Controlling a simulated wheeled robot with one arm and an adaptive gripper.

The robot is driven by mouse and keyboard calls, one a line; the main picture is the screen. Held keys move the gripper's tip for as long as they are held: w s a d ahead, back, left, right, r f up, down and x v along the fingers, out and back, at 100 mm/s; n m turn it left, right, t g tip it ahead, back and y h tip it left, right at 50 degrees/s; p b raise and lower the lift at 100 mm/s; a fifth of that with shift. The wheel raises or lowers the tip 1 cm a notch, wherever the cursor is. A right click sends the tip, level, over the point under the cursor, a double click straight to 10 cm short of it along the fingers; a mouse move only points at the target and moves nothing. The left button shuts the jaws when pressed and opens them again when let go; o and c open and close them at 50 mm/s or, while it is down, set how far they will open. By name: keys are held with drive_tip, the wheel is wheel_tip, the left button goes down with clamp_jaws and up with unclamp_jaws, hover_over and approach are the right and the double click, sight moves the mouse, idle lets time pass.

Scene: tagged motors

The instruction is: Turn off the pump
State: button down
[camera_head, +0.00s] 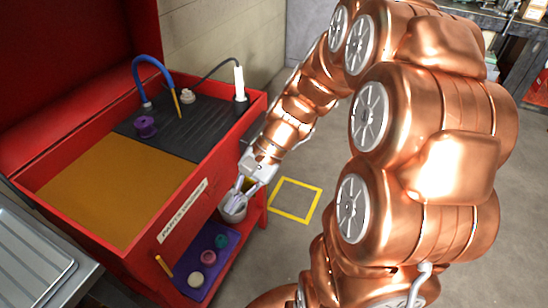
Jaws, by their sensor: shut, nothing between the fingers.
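A red parts washer (140,262) with an open lid stands at the left. A dark ribbed tray (195,125) and an orange-yellow surface (110,185) lie inside it. A blue hose (153,62) arches over the tray. I cannot make out a pump switch; my gripper may cover part of the washer's right front. My gripper (238,196) points down-left at that front corner, its fingers shut and empty.
A purple spool-like part (145,126) and a white-handled tool (239,82) are on the dark tray. A purple mat (207,265) with small round parts lies on the lower shelf. A yellow floor square (297,199) is empty. A metal tray (35,245) stands left.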

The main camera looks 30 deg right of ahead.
drive_tip(key=w+d+f+m+t+y+b, duration=0.1)
drive_tip(key=w+d+f+m+t+b, duration=0.45)
drive_tip(key=d, duration=0.45)
drive_tip(key=w+d+f+m+t+y+b, duration=0.1)
drive_tip(key=w+d+f+m+t+b, duration=0.1)
drive_tip(key=w+d+f+m+t, duration=0.55)
drive_tip(key=s+d+f+m+t+h+b, duration=0.1)
drive_tip(key=d+m, duration=0.4)
drive_tip(key=d, duration=1)
drive_tip(key=shift+s+d+f+m+h+b, duration=0.3)
drive_tip(key=shift+s+h+b, duration=0.05)
drive_tip(key=shift+h+b, duration=0.35)
drive_tip(key=b+x, duration=0.1)
drive_tip(key=x, duration=1.3)
drive_tip(key=shift+r, duration=0.25)
drive_tip(key=shift+w+a+t+b, duration=0.1)
drive_tip(key=shift+w+t+b, duration=0.2)
drive_tip(key=shift+t, duration=0.1)
